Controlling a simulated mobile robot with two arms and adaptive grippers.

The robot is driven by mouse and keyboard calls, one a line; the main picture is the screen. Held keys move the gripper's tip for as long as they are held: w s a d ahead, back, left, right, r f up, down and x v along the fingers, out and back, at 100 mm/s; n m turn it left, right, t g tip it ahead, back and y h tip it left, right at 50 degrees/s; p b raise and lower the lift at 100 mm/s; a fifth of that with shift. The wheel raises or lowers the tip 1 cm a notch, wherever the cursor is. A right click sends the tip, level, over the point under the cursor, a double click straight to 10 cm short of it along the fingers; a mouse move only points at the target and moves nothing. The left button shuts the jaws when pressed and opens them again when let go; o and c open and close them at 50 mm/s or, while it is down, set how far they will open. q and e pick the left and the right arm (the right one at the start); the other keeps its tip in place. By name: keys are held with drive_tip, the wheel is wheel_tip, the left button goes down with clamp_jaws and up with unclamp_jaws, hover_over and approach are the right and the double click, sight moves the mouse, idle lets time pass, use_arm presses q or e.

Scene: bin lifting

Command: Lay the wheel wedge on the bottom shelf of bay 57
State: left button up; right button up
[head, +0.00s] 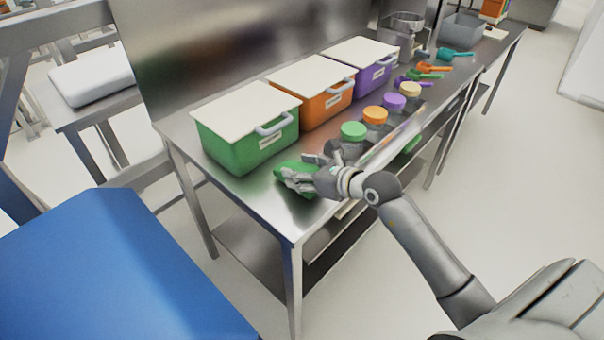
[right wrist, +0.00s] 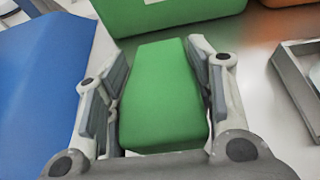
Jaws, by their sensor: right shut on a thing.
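A green block with a sloping top, which I take for the wheel wedge (head: 284,167), is at the near end of a steel table. It also shows in the right wrist view (right wrist: 160,95), between the two fingers. My right gripper (head: 300,178) is shut on it, one finger along each side (right wrist: 158,100). The gripper partly hides the wedge in the head view. A bottom shelf (head: 250,250) shows under the table, partly hidden by the tabletop and legs. I can read no bay number. My left gripper is not in view.
A green bin (head: 235,145), an orange bin (head: 325,105) and a purple bin (head: 375,78), all white-lidded, stand along the table's back. Jars with coloured lids (head: 353,131) and scoops (head: 433,69) lie beyond my gripper. A large blue surface (head: 110,270) fills the lower left.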

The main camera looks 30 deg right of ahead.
drive_tip(key=shift+f, duration=0.55)
drive_tip(key=o, duration=0.8)
drive_tip(key=shift+f, duration=0.25)
drive_tip(key=o, duration=0.5)
drive_tip(key=shift+r, duration=0.1)
